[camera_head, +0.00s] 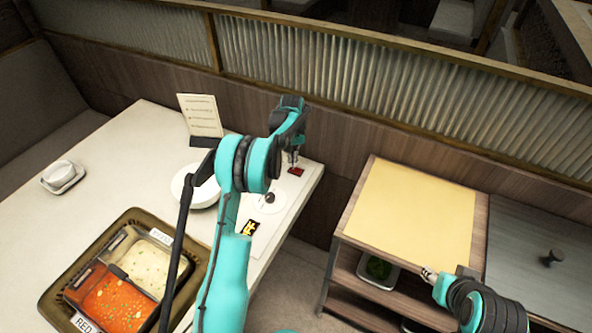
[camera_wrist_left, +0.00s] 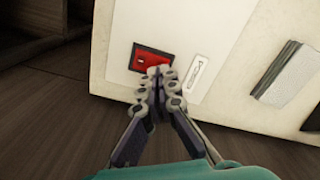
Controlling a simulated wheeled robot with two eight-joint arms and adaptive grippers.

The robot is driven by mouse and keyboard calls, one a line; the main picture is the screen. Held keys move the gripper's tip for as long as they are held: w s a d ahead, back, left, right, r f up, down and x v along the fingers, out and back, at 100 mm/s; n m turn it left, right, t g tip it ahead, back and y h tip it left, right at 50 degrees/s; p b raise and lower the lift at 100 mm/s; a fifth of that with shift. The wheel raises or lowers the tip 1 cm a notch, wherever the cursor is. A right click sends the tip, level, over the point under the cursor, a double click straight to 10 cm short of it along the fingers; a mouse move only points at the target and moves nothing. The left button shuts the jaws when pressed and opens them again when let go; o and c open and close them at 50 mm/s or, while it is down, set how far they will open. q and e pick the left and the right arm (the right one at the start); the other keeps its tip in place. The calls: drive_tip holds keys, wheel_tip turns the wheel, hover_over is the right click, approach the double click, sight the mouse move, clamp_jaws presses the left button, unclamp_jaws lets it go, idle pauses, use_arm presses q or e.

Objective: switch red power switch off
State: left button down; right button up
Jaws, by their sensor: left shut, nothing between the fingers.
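The red power switch (camera_wrist_left: 151,60) is a red block in a dark frame on the white table top, near its edge. It also shows in the head view (camera_head: 296,171) at the table's right corner. My left gripper (camera_wrist_left: 160,74) is shut and empty, with its fingertips over or at the near edge of the switch; I cannot tell if they touch it. In the head view the left gripper (camera_head: 292,157) points down just above the switch. My right gripper (camera_head: 430,274) is at the lower right by the shelf; its fingers are too small to read.
A white label (camera_wrist_left: 198,82) lies beside the switch. A shelf unit (camera_head: 405,215) stands right, across a gap.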

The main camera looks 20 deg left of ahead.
use_arm(q)
drive_tip(key=shift+f+b, duration=0.7)
drive_tip(key=shift+f, duration=0.35)
idle(1.0)
drive_tip(key=shift+r, duration=0.1)
drive_tip(key=shift+r+p, duration=2.05)
drive_tip(key=shift+r, duration=1.35)
